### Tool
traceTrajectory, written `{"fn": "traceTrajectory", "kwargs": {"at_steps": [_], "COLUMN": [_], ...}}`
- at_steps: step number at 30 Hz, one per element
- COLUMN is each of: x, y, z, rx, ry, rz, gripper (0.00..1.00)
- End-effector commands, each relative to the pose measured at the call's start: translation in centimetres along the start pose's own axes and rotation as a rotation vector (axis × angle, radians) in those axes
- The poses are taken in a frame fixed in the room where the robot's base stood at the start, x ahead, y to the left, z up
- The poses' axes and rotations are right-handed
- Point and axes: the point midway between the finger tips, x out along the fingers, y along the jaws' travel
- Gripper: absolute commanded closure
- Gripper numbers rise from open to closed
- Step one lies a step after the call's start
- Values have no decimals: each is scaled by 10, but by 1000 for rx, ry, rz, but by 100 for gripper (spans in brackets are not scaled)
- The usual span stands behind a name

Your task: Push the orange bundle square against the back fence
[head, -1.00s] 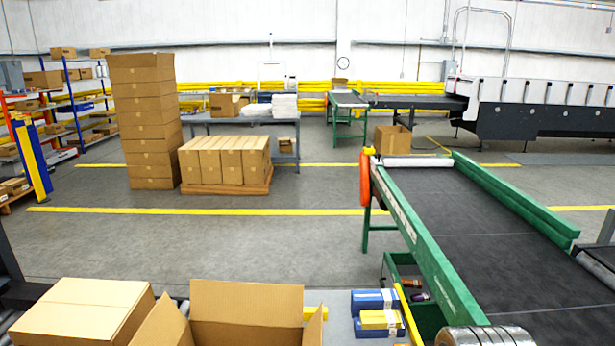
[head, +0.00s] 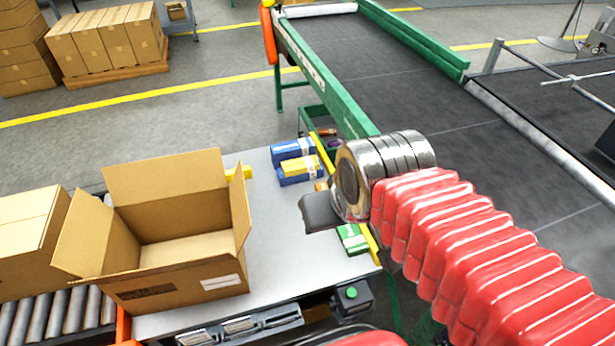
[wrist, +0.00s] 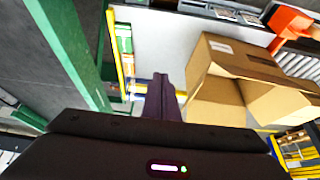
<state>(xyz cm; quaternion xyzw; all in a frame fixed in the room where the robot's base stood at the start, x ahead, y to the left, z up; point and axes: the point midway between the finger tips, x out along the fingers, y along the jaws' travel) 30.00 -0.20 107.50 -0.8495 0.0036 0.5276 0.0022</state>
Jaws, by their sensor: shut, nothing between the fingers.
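A small patch of orange (head: 320,185) shows on the table just beyond my gripper in the head view. It may be the orange bundle, but my gripper and arm hide most of that spot. My gripper (head: 318,211) is a dark block low over the right side of the table. In the wrist view its fingers (wrist: 161,77) are together and empty. A yellow strip (head: 324,153) runs along the table's right edge. A short yellow piece (head: 240,172) shows at the back edge behind the open box. I cannot tell which is the back fence.
Blue and yellow bundles (head: 297,163) lie at the table's back right, and a green one (head: 352,238) lies nearer. A large open carton (head: 180,270) fills the left. The green-framed conveyor (head: 335,95) stands to the right. Bare table (head: 275,235) lies between carton and gripper.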

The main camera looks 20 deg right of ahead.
Motion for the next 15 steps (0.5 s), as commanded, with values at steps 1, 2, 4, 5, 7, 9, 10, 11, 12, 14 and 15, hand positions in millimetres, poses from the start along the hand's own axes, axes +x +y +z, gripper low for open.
{"fn": "traceTrajectory", "kwargs": {"at_steps": [1,2,4,5,7,9,10,11,12,14,15], "x": [7,11,20,24,33,41,45,48,53,60,65], "y": [1,2,3,4,5,7,8,8,9,11,12], "z": [2,3,4,4,2,-1,-3,-5,-7,-11,-14], "rx": [3,5,9,11,16,21,24,26,28,32,35], "ry": [-24,-40,-76,-90,-123,-153,-164,-176,-191,-213,-227], "rz": [1,2,4,5,7,9,9,10,11,12,12], "gripper": [100,100,100,100,100,100,100,100,100,100,100]}}
